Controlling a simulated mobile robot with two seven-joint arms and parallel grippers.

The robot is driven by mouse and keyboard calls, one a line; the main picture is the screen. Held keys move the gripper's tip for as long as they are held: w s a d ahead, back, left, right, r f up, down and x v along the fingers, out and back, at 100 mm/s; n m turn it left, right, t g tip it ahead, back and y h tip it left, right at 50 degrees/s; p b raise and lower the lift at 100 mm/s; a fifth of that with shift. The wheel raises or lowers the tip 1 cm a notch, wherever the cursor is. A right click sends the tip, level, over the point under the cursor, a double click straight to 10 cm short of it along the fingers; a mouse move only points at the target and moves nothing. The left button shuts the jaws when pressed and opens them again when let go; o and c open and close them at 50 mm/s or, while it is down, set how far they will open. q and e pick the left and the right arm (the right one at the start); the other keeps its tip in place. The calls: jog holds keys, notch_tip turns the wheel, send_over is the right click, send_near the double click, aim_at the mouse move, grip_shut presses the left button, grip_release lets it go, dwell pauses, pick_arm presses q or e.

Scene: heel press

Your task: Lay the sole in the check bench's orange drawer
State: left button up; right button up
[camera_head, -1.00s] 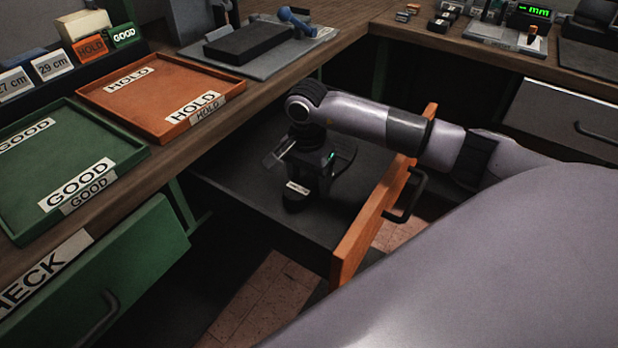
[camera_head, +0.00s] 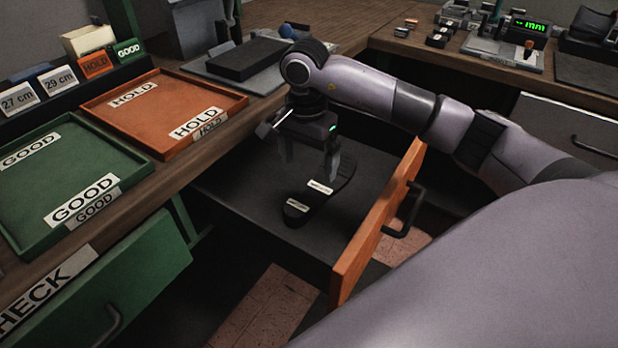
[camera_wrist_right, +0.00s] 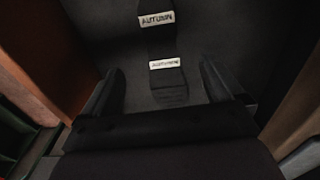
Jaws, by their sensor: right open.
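The black sole (camera_head: 325,192) lies flat on the floor of the open orange-fronted drawer (camera_head: 380,222), with two white labels facing up. In the right wrist view the sole (camera_wrist_right: 165,45) runs away from me, and one label reads AUTUMN. My right gripper (camera_head: 308,160) is above the sole inside the drawer, pointing down. Its two fingers (camera_wrist_right: 162,88) stand apart on either side of the sole's near end, and the sole is not clamped between them. My left gripper is not in view.
The orange HOLD tray (camera_head: 160,85) and green GOOD tray (camera_head: 30,200) sit on the bench top left of the drawer. A green drawer (camera_head: 130,270) is below. The bench edge runs close beside my right gripper. Gauges (camera_head: 505,45) stand at the back right.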

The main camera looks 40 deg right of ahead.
jog(key=shift+r, duration=1.7)
